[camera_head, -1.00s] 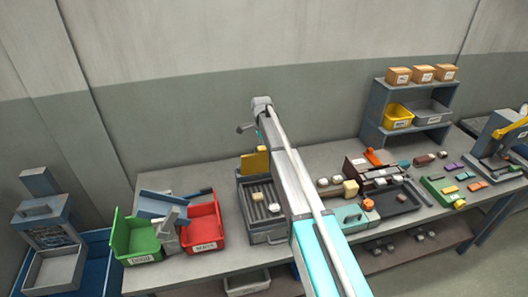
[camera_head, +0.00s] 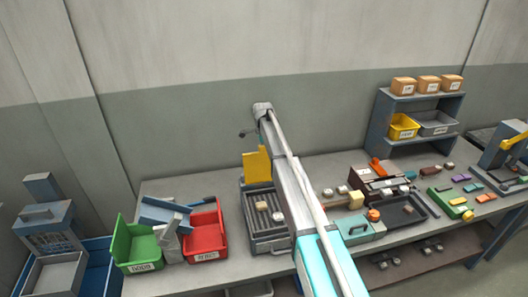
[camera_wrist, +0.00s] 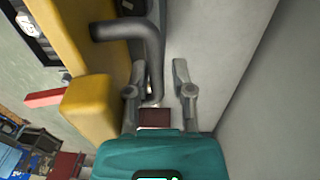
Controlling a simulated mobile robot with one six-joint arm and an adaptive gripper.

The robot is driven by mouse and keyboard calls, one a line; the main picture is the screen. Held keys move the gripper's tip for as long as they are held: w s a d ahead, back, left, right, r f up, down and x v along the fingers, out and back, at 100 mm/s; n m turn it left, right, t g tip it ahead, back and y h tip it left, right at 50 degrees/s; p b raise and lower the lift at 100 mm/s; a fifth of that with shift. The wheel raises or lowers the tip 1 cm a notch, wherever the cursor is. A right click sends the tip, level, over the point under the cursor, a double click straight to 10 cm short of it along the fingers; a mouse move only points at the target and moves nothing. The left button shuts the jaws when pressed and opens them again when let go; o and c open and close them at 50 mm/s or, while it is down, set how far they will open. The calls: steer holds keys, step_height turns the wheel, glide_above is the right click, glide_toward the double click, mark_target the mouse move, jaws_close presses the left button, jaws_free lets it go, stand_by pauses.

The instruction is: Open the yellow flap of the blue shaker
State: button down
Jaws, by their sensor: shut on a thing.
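The yellow flap (camera_head: 256,166) stands steeply raised at the back of a grey-blue box with a grooved bed (camera_head: 270,241), which I take to be the shaker. In the wrist view a large yellow body (camera_wrist: 95,45) fills the upper left, with a dark grey bent handle (camera_wrist: 152,40) beside it. My gripper (camera_wrist: 160,68) is shut on this handle, whose lower end runs between the fingers. In the head view my arm covers the right part of the box, and the fingers cannot be made out.
Small blocks (camera_head: 262,206) lie on the grooved bed. A red bin (camera_head: 206,255) and a green bin (camera_head: 141,266) stand left of the box. A teal box (camera_head: 357,228) and a dark tray (camera_head: 405,211) are to the right. The grey wall (camera_head: 200,120) rises behind the bench.

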steer(key=shift+w+a+f, duration=0.1)
steer(key=shift+w, duration=0.1)
steer(key=c, duration=0.8)
jaws_free()
steer(key=shift+c, duration=0.2)
steer(key=shift+o, duration=0.9)
steer(key=shift+w+f, duration=0.15)
steer(key=shift+f, duration=0.05)
steer(key=shift+w, duration=0.1)
